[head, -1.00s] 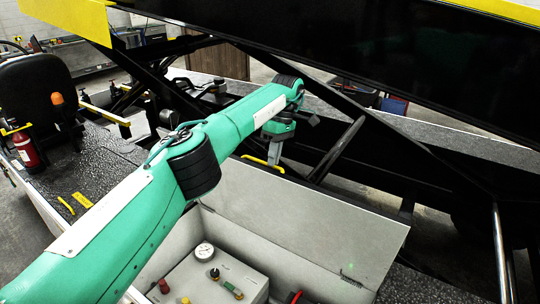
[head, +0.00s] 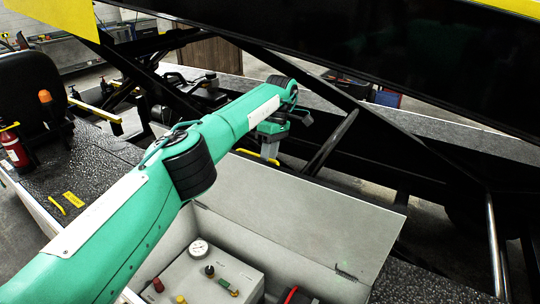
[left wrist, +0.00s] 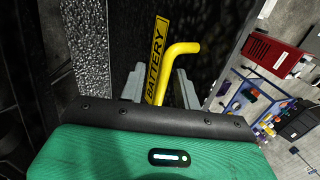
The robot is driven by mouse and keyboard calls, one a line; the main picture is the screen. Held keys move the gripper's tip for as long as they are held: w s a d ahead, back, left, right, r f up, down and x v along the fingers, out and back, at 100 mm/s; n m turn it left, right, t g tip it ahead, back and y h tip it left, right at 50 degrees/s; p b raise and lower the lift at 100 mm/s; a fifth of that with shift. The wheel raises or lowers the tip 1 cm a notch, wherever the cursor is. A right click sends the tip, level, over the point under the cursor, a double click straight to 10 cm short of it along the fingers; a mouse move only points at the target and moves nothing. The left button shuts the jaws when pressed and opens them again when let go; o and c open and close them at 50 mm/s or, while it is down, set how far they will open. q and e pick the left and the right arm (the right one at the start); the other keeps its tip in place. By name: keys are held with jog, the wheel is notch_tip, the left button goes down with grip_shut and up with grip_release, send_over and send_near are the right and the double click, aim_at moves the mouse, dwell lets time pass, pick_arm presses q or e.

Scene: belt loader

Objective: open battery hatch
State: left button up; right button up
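The battery hatch (head: 320,222) is a grey lid, raised and tilted back from an open grey box (head: 165,252). A yellow bar handle (head: 257,157) shows at its far upper edge. In the left wrist view the bent yellow handle (left wrist: 181,50) stands beside a yellow BATTERY label (left wrist: 156,60) on a dark surface. My left gripper (head: 270,150) is at the handle. In the left wrist view its fingers (left wrist: 160,85) are apart, one on each side of the handle; I cannot tell whether they touch it. My right gripper is out of view.
Inside the box are a round gauge (head: 198,247) and coloured knobs on a grey panel. Black diagonal loader beams (head: 330,140) stand close behind the lid. A black seat (head: 30,88) and red extinguisher (head: 14,148) are at the left.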

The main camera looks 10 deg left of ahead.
pick_arm(q)
notch_tip(320, 180, up, 20)
jog(key=p, duration=1)
jog(key=shift+d+f, duration=0.1)
jog(key=shift+f, duration=0.05)
